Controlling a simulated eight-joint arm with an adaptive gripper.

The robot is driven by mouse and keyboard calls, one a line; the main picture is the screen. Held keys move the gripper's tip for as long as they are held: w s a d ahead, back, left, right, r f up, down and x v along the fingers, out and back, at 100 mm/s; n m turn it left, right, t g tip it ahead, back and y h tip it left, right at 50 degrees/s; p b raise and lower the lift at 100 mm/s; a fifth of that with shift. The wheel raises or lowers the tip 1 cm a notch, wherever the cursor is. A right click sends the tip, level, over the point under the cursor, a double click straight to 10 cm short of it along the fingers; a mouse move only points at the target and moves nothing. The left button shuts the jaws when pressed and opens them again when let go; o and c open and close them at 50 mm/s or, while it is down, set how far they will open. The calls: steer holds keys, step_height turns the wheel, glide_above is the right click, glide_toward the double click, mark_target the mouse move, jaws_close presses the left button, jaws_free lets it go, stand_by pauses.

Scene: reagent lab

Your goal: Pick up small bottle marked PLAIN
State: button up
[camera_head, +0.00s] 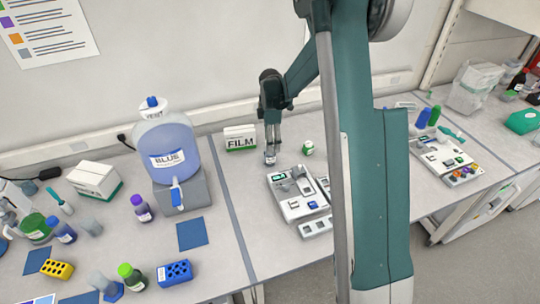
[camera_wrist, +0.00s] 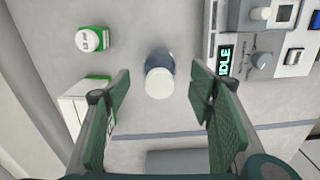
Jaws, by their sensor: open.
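A small bottle with a white cap and a bluish body (camera_wrist: 160,76) stands upright between my open fingertips in the wrist view. It also shows at the tip of my gripper in the head view (camera_head: 270,156). Its label is not readable from here, so I cannot tell if it says PLAIN. My gripper (camera_head: 272,141) points down over this bottle. In the wrist view its two green pads (camera_wrist: 160,84) are spread to either side, with gaps between them and the bottle. A second small bottle, green with a white cap (camera_head: 307,147), stands apart; its marking is not readable.
A FILM box (camera_head: 240,138) stands close to the left of my gripper. A bench device (camera_head: 299,193) with a display reading IDLE in the wrist view (camera_wrist: 226,60) sits to the right. A large BLUE carboy (camera_head: 165,140) stands further left. Bench is clear immediately around the bottle.

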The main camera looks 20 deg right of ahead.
steer(key=shift+f, duration=0.6)
steer(key=shift+a+f+p, duration=0.1)
steer(key=shift+f+p, duration=0.45)
steer(key=shift+f, duration=2.05)
steer(key=c, duration=1.1)
